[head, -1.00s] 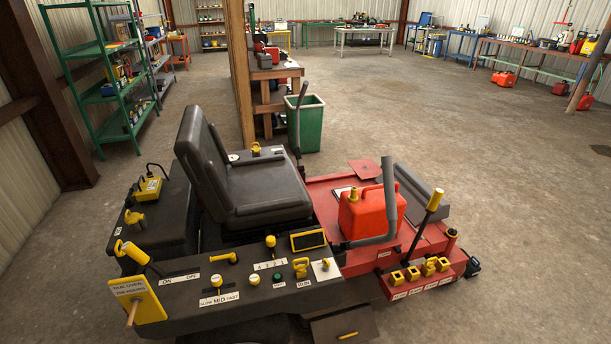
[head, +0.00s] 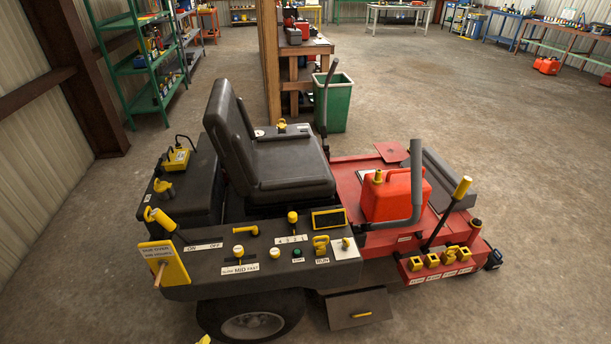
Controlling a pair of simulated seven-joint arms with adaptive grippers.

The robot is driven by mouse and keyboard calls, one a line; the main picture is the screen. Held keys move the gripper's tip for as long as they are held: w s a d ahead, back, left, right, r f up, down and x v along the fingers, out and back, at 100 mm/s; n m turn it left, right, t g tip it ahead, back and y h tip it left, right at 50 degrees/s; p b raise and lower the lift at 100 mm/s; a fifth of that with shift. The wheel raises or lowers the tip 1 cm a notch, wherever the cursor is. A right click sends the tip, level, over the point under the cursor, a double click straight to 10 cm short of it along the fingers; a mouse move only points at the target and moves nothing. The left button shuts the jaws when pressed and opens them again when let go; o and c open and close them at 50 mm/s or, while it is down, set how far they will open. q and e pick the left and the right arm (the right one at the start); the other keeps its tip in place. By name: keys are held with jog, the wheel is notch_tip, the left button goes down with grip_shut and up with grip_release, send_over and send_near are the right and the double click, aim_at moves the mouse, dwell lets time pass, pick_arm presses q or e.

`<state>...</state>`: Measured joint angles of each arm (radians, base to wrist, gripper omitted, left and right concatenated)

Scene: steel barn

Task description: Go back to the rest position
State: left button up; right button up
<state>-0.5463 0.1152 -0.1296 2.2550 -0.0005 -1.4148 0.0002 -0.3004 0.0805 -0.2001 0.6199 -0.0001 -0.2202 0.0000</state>
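Neither of my grippers is in the head view, so what they hold or how they stand is hidden. The riding mower stands in front of me, with a black seat (head: 275,160), a dark control panel (head: 265,262) and a red deck (head: 350,180). A red fuel can (head: 395,196) with a yellow cap sits upright on the deck. A yellow sign (head: 164,263) is at the panel's left end.
A green shelf rack (head: 150,70) stands along the left wall. A green bin (head: 335,103) and a wooden post (head: 268,60) are behind the mower. The concrete floor on the right (head: 540,160) is open. A small yellow piece (head: 203,340) shows at the bottom edge.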

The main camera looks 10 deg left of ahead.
pick_arm(q)
jog(key=s+d+f+g+h, duration=0.1)
jog(key=s+f, duration=0.1)
jog(key=f, duration=0.7)
jog(key=s+d+f+n+g+h, duration=0.1)
jog(key=s+d+f, duration=0.15)
jog(key=f, duration=0.75)
jog(key=s+d+f+g+h, duration=0.1)
jog(key=s+f, duration=0.2)
jog(key=f, duration=0.6)
jog(key=s+f+n+g, duration=0.2)
jog(key=s+f, duration=1.3)
jog(key=s, duration=0.3)
jog(key=shift+s+a+f+h, duration=0.15)
jog(key=shift+s+a+h, duration=0.1)
jog(key=shift+a+h, duration=0.15)
jog(key=shift+o, duration=0.2)
dwell(0.6)
